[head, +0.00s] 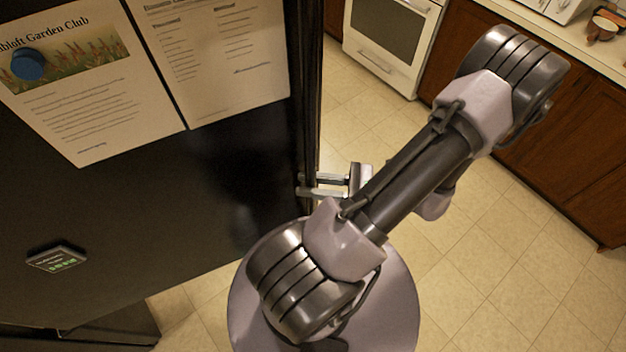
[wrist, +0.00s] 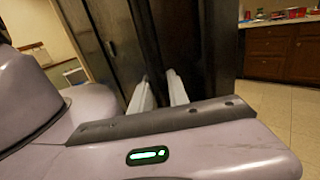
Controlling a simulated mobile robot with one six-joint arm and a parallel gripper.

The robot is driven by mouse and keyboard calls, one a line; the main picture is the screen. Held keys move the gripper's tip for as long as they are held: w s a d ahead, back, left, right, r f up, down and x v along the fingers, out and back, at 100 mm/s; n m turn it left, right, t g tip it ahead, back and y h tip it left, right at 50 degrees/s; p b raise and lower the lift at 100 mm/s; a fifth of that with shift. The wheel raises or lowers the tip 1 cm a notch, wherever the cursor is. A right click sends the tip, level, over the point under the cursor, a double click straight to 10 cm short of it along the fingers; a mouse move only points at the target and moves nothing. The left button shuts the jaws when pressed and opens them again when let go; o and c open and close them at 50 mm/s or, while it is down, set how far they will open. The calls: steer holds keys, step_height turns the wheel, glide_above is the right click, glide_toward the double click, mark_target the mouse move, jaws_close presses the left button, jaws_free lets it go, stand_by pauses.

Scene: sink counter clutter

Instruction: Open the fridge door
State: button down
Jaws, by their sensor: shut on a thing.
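The black fridge (head: 215,185) fills the left of the head view, with its dark vertical front edge near the middle. It also stands upright in the wrist view (wrist: 95,40). My gripper (head: 312,186) reaches left to that edge from the arm. In the wrist view its two pale fingers (wrist: 161,92) stand on either side of a dark upright bar, the fridge door handle (wrist: 152,45), and are shut on it. The grip point is partly hidden by the dark edge in the head view. I cannot tell how far the door stands open.
Two papers (head: 75,90), a blue round magnet (head: 28,64) and a small dark device (head: 56,259) are on the fridge side. A white oven (head: 392,40) and brown cabinets (head: 560,140) stand at the back right. The tiled floor (head: 480,250) between is clear.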

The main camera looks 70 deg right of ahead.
stand_by(0.3)
steer(key=c, duration=1.5)
jaws_free()
steer(key=shift+c, duration=0.2)
steer(key=shift+s, duration=0.1)
steer(key=s+d+p, duration=0.2)
steer(key=s, duration=1.5)
steer(key=shift+d, duration=0.2)
